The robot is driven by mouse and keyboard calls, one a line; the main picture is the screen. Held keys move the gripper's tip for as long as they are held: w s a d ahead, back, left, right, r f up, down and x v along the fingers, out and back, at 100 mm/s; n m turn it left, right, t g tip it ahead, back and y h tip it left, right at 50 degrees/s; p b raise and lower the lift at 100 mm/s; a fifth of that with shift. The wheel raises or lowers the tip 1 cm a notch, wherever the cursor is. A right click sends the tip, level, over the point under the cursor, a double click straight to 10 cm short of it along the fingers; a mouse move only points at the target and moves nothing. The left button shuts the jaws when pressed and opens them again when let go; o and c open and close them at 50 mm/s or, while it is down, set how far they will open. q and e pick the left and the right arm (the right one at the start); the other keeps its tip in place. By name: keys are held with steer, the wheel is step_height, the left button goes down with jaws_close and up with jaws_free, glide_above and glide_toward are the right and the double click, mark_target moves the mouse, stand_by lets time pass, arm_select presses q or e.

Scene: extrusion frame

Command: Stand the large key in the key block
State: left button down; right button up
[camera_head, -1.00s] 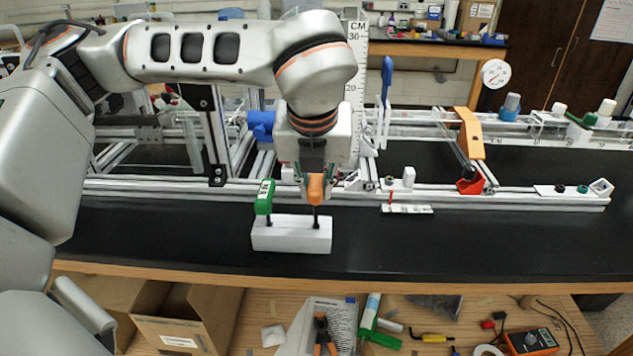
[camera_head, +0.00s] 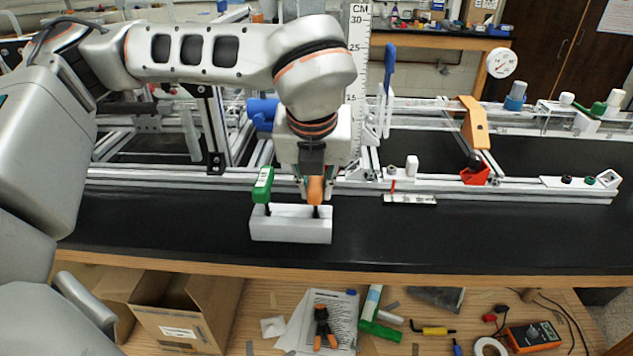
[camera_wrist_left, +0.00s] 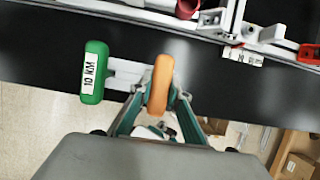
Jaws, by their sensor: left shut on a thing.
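The white key block (camera_head: 290,228) sits on the black bench near its front edge. A green-handled key (camera_head: 263,185) stands upright at its left end; its handle reads 10 NM in the left wrist view (camera_wrist_left: 94,72). My left gripper (camera_head: 315,186) is shut on the orange handle of another key (camera_head: 315,190), which also shows in the left wrist view (camera_wrist_left: 160,84). This key is upright over the block's right end. A short length of its dark shaft shows at the block's top; how deep it sits cannot be told. My right gripper is not in view.
An aluminium extrusion frame (camera_head: 480,193) runs along the bench behind the block. A small white strip with a red pin (camera_head: 410,199) lies to the right. Cardboard boxes (camera_head: 180,315) and tools lie below.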

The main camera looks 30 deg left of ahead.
arm_select(q)
steer(key=c, duration=1.8)
jaws_free()
steer(key=shift+c, duration=0.2)
steer(key=shift+r, duration=0.1)
steer(key=v, duration=1.1)
steer(key=shift+s+r, duration=0.25)
steer(key=shift+r, duration=0.1)
